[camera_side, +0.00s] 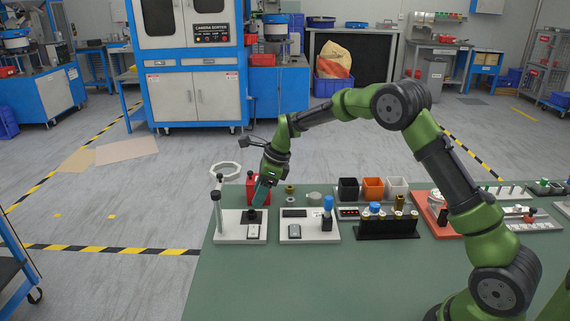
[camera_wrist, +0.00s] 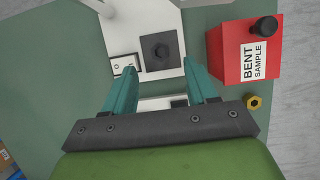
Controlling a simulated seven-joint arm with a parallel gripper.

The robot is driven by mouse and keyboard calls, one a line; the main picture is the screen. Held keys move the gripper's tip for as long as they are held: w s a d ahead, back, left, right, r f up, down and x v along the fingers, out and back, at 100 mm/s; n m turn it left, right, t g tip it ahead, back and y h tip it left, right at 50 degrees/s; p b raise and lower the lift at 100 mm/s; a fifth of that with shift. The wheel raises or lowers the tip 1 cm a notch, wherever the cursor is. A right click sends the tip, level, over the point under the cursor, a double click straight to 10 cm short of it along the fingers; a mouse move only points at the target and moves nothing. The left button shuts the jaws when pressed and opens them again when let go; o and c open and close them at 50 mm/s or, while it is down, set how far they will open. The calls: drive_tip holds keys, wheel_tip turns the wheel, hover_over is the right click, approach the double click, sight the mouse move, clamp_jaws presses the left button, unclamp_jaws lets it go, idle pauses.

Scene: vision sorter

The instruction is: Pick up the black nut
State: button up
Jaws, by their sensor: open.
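A black square block (camera_wrist: 174,64) with a dark hexagonal shape, which looks like the black nut (camera_wrist: 161,50), lies on a white plate in the wrist view. In the side view the block (camera_side: 257,216) is on the left white plate, partly hidden by my gripper; the nut is not clear there. My gripper (camera_side: 259,203) points down just above the block. In the wrist view its teal fingers (camera_wrist: 162,68) are apart with nothing between them. The hexagonal shape is just beyond the fingertips, near the middle of the gap.
A red box marked BENT SAMPLE (camera_wrist: 229,51) stands close to the right finger in the wrist view. A brass nut (camera_wrist: 254,102) lies near it. In the side view, a post (camera_side: 219,199) rises at the white plate's left. The green table's front (camera_side: 290,285) is clear.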

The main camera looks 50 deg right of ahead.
sight(251, 214)
drive_tip(key=shift+x, duration=3.15)
drive_tip(key=shift+s, duration=0.15)
drive_tip(key=shift+c, duration=0.4)
drive_tip(key=shift+d, duration=0.1)
clamp_jaws()
drive_tip(key=shift+r, duration=0.15)
